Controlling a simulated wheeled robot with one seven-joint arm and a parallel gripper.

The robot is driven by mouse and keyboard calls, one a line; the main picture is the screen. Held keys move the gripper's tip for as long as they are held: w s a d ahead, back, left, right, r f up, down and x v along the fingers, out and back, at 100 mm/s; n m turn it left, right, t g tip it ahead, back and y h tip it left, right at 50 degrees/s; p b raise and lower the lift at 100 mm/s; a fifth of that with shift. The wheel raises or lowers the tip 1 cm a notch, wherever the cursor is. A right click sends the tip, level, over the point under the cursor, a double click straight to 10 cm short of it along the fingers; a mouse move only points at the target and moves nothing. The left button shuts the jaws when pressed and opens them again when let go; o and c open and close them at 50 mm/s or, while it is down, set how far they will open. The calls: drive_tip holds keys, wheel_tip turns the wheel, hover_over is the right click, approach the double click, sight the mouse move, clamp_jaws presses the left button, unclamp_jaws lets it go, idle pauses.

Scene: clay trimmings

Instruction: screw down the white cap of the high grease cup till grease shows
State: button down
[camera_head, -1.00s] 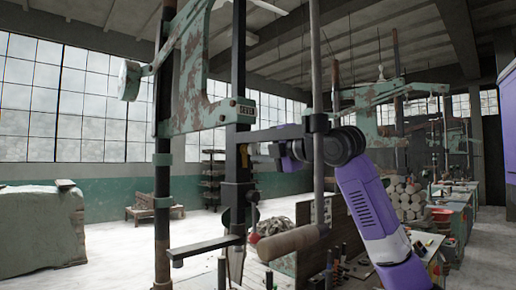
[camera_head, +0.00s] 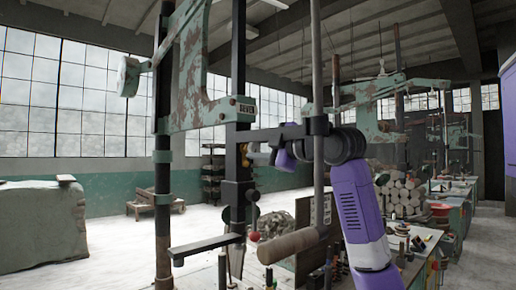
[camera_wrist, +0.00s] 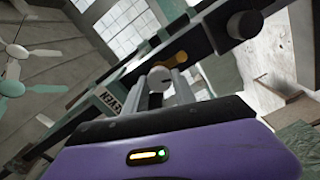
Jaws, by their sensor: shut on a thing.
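The white cap (camera_wrist: 157,79) shows in the wrist view as a pale round end between the two grey fingers of my gripper (camera_wrist: 164,77). The fingers are shut on it. A brass-coloured part (camera_wrist: 172,61) sits just beyond it against a dark bar. In the head view my gripper (camera_head: 264,157) is small, beside the dark upright of the green machine (camera_head: 197,95); the cap cannot be made out clearly there. I see no grease in either view.
A dark horizontal bar (camera_head: 284,133) runs close above my gripper. A bench with jars and tools (camera_head: 400,255) is at the right. Open floor lies left.

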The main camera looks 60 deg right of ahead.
drive_tip(key=shift+f, duration=0.15)
drive_tip(key=c, duration=1)
unclamp_jaws()
drive_tip(key=b+v, duration=0.1)
drive_tip(key=v, duration=0.6)
drive_tip(key=shift+s+a+b, duration=0.1)
drive_tip(key=shift+s+b, duration=0.3)
